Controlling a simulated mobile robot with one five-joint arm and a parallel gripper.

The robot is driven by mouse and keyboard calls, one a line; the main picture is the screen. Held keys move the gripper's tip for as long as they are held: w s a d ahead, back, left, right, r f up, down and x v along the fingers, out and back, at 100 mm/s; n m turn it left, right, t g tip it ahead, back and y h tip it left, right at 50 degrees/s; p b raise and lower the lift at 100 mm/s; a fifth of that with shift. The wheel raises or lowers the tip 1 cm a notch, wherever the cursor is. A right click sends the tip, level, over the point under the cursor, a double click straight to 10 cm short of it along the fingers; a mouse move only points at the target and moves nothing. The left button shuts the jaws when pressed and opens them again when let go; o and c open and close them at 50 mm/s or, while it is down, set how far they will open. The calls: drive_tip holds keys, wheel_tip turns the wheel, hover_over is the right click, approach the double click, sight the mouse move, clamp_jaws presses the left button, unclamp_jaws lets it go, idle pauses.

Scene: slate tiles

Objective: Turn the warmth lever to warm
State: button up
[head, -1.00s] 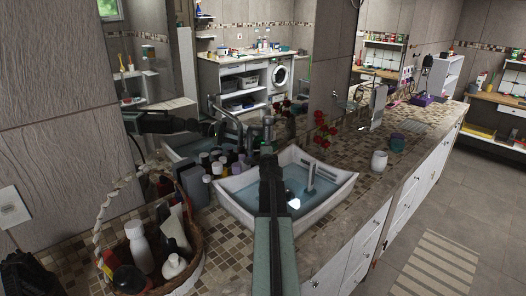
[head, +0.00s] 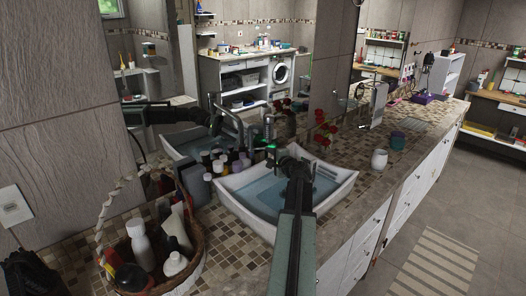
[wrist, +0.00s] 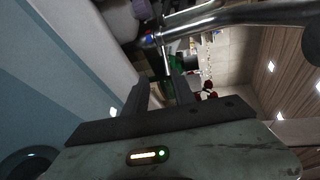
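The metal faucet stands at the back of the sink; its curved spout (head: 230,122) and upright body (head: 268,128) show in the head view. A small green part (head: 272,148), possibly the warmth lever, is low on the body, close to my gripper (head: 277,154). In the wrist view a metal pipe (wrist: 235,18) crosses above my gripper (wrist: 160,82). Its two dark fingers stand apart with a gap, and a green part (wrist: 178,63) shows just beyond them. I cannot tell whether they touch it, nor the lever's setting.
The white sink (head: 340,190) holds water beneath my arm. Several bottles (head: 222,165) crowd its left side. A wicker basket (head: 198,235) of bottles stands at the front left. A white cup (head: 379,159) is to the right. A mirror behind reflects my arm.

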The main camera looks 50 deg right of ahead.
drive_tip(key=shift+n+t+y, duration=0.3)
drive_tip(key=shift+n+t, duration=0.1)
drive_tip(key=shift+t, duration=0.2)
drive_tip(key=x, duration=0.2)
drive_tip(key=b+x, duration=0.1)
drive_tip(key=x, duration=0.4)
drive_tip(key=shift+w+d+r, duration=0.2)
drive_tip(key=shift+d+r, duration=0.05)
drive_tip(key=shift+r, duration=0.15)
drive_tip(key=shift+c, duration=0.3)
clamp_jaws()
drive_tip(key=shift+a, duration=0.15)
